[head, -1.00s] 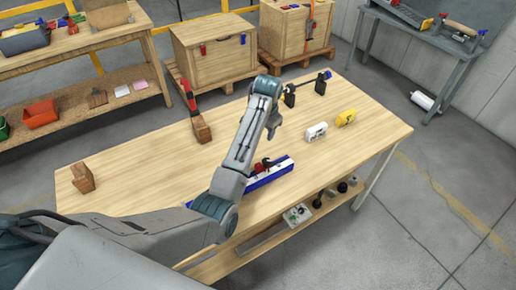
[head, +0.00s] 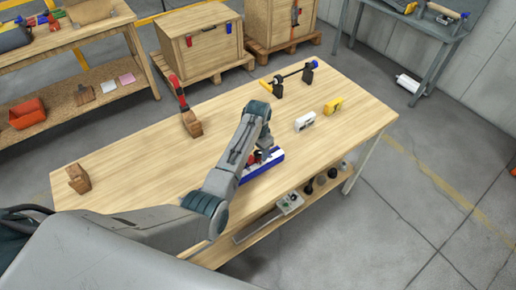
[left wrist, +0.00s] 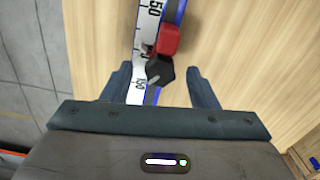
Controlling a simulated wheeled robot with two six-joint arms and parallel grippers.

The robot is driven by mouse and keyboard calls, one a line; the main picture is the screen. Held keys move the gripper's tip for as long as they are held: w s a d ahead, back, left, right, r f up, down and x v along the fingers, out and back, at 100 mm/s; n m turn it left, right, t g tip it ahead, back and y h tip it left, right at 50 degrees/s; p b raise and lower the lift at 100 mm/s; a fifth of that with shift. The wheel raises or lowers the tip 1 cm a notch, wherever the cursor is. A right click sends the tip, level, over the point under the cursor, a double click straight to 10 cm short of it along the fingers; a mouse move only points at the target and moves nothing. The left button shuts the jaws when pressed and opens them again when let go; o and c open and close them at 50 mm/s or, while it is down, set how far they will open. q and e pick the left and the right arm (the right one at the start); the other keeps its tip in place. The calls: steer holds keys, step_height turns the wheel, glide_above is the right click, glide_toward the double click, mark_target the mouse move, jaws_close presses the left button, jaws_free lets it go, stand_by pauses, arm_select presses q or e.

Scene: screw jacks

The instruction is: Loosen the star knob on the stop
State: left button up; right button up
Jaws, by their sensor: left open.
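The red stop (left wrist: 168,40) sits on a blue and white scale rail (left wrist: 150,12). Its black star knob (left wrist: 160,70) faces the left wrist camera. My left gripper (left wrist: 159,72) is open, with one finger on each side of the knob; I see gaps between the fingers and the knob. In the head view the rail (head: 264,167) lies near the table's front edge. There my left gripper (head: 259,150) is over the stop and mostly hidden by its own arm, and only bits of red show. My right gripper is not in view.
A white block (head: 304,122) and a yellow block (head: 333,105) stand right of the rail. A bar on black holders (head: 292,76) is at the back. Wooden blocks (head: 78,178) (head: 191,123) stand to the left. The table's (head: 140,150) left half is mostly clear.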

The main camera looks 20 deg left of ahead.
mark_target(258, 153)
arm_select(q)
steer(key=shift+f, duration=0.1)
steer(key=c, duration=1)
steer(key=shift+o, duration=0.2)
steer(key=shift+n, duration=2.3)
steer(key=o, duration=1)
steer(key=shift+c, duration=0.2)
step_height(258, 153, up, 11)
steer(key=b, duration=0.3)
